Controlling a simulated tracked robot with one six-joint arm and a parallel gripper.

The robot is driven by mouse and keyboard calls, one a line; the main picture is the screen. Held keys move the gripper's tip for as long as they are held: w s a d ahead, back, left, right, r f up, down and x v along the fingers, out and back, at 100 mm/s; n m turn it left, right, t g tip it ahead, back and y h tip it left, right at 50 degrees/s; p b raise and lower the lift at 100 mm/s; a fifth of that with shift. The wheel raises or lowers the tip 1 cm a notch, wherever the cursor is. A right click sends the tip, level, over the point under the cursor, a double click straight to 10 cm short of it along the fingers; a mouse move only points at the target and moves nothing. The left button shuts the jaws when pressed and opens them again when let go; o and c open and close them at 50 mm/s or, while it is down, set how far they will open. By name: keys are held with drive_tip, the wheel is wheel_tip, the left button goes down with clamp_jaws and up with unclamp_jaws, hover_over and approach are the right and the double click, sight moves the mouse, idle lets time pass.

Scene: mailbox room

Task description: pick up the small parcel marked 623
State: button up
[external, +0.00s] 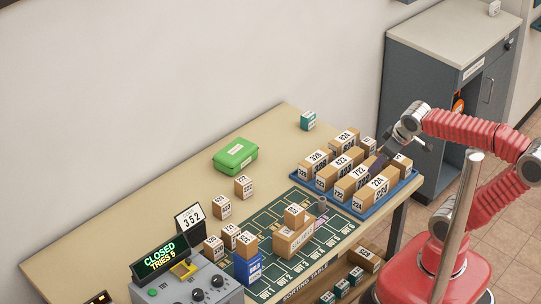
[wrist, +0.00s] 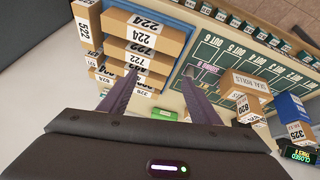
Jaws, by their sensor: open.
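Brown parcels with white number labels stand in a blue tray (external: 352,208). I cannot read 623 for certain on any label. A small parcel (external: 401,163) stands at the tray's right end. My gripper (external: 378,163) is over the tray's right part, partly hiding parcels behind it. In the wrist view my gripper (wrist: 161,77) is open, its dark fingers apart and nothing visibly held between them. Parcel 224 (wrist: 140,25) and a small parcel marked 522 (wrist: 86,25) show there.
A green box (external: 235,156) and several small parcels (external: 243,187) stand on the table (external: 150,212). A dark mat with marked slots (external: 262,235) holds stacked parcels (external: 293,238). A console with a CLOSED sign (external: 160,256) is at front left. A grey cabinet (external: 430,80) stands behind.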

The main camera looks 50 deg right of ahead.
drive_tip(key=w+a+r+n+t+h, duration=0.1)
drive_tip(key=w+n+h, duration=0.2)
drive_tip(key=w+n, duration=0.9)
drive_tip(key=n+t+y, duration=0.4)
drive_tip(key=n+t, duration=0.2)
drive_tip(key=n, duration=1.6)
hover_over(222, 208)
drive_tip(key=d, duration=0.2)
wheel_tip(222, 208, down, 10)
drive_tip(key=shift+s+a, duration=0.15)
drive_tip(key=shift+f, duration=0.15)
drive_tip(key=shift+f, duration=1.7)
